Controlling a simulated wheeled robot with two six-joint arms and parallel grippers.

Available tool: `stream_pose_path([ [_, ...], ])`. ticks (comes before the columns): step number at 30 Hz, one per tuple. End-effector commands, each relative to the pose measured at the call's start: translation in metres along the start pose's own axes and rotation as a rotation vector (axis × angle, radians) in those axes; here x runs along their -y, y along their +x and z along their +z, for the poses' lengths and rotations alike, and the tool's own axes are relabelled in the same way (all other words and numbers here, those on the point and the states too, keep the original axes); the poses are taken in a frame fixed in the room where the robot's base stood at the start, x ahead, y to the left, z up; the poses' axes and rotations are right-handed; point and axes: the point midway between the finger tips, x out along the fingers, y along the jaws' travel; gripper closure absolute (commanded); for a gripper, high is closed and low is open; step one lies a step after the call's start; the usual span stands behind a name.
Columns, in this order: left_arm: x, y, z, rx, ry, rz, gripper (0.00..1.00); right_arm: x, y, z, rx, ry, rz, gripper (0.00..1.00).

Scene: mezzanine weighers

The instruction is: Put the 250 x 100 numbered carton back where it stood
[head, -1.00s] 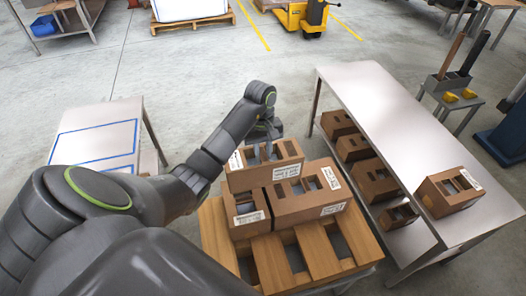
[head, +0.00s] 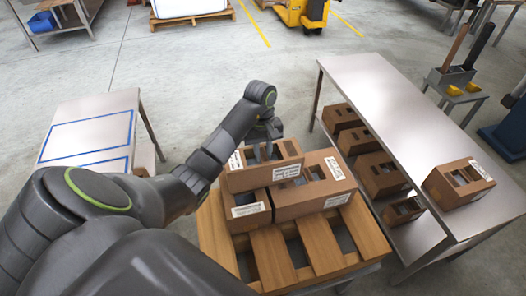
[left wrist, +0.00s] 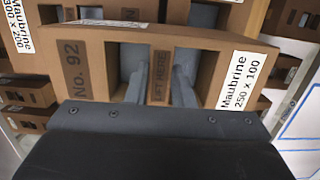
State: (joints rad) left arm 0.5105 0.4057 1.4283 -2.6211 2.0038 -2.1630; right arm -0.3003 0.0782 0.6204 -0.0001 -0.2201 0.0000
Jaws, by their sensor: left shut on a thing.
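My left gripper (head: 265,150) is shut on the brown numbered carton (head: 250,179). In the left wrist view its fingers (left wrist: 158,85) reach into the two top openings, one on each side of the "LIFT HERE" strip. The carton (left wrist: 98,72) reads "NO. 92" and "Maubrine 250 x 100" there. In the head view it appears level, overlapping two other brown cartons, a small one (head: 245,220) and a larger one (head: 300,203), on the wooden pallet (head: 270,255). I cannot tell whether it touches them. My right gripper is not in view.
A steel bench (head: 385,110) on the right bears one carton (head: 450,190); several more stand on its lower shelf (head: 398,232). A low table (head: 90,130) on the left has blue-outlined areas on its bare top. Open floor (head: 180,75) lies beyond.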

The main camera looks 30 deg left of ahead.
Motion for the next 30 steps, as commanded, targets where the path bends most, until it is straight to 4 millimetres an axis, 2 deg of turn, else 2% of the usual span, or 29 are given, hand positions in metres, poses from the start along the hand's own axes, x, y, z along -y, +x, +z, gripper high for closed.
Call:
stream_pose_path([
  [21, -0.0002, 0.0052, -0.0009, -0.001, 0.0, 0.001, 1.0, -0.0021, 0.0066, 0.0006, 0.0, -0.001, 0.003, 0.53],
  [22, -0.0003, 0.0043, -0.0008, -0.001, 0.0, 0.001, 0.76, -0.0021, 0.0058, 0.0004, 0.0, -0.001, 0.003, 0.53],
  [27, -0.0001, 0.004, -0.0007, -0.001, 0.0, 0.0, 0.54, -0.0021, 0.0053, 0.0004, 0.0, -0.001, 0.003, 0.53],
  [30, -0.0001, 0.0041, -0.0007, -0.001, 0.0, 0.0, 0.53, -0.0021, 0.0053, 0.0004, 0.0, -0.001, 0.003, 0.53],
])
